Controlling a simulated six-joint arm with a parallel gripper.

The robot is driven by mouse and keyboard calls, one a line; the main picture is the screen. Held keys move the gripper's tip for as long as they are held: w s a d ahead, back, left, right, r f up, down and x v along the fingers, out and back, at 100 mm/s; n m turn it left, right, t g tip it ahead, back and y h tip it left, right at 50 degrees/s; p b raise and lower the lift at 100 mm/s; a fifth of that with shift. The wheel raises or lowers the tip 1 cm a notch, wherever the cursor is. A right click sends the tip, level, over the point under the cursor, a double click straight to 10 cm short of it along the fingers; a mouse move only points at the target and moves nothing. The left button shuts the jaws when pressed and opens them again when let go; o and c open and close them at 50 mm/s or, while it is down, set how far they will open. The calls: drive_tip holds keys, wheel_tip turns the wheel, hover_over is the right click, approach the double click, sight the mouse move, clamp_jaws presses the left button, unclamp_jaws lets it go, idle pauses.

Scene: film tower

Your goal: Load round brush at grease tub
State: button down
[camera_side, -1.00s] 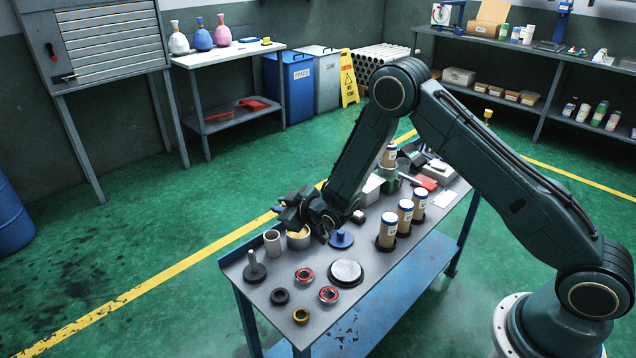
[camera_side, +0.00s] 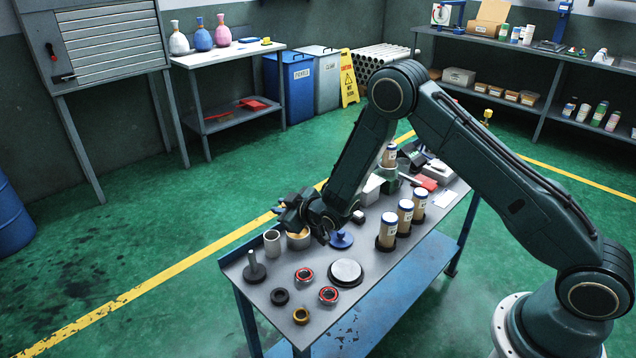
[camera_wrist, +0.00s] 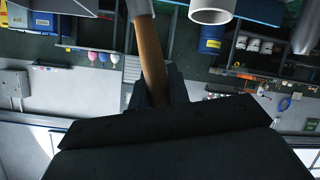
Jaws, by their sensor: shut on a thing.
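My gripper (camera_side: 308,222) is low over the far left part of the bench, directly above or beside the grease tub. In the wrist view my gripper (camera_wrist: 160,88) is shut on the brush's wooden handle (camera_wrist: 151,55), which slants slightly. The brush's pale ferrule (camera_wrist: 139,7) reaches the top edge of that view; its bristles are out of frame. The tan grease tub (camera_side: 298,241) is partly hidden by my gripper in the side view. I cannot tell whether the bristles touch the grease.
A grey open cylinder (camera_side: 272,243) stands just left of the tub, and a post on a round base (camera_side: 255,268) is further left. A blue knobbed piece (camera_side: 341,239) is close on the right. Rings and a pale disc (camera_side: 346,271) lie in front; capped tubes (camera_side: 387,230) stand right.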

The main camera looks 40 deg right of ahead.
drive_tip(key=shift+f, duration=0.4)
idle(0.9)
wheel_tip(320, 180, up, 7)
idle(1.3)
idle(0.5)
drive_tip(key=shift+s+d, duration=0.3)
drive_tip(key=shift+s, duration=0.3)
drive_tip(key=s+d+r, duration=0.1)
drive_tip(key=s+d, duration=0.2)
drive_tip(key=s, duration=0.8)
drive_tip(key=shift+d, duration=0.15)
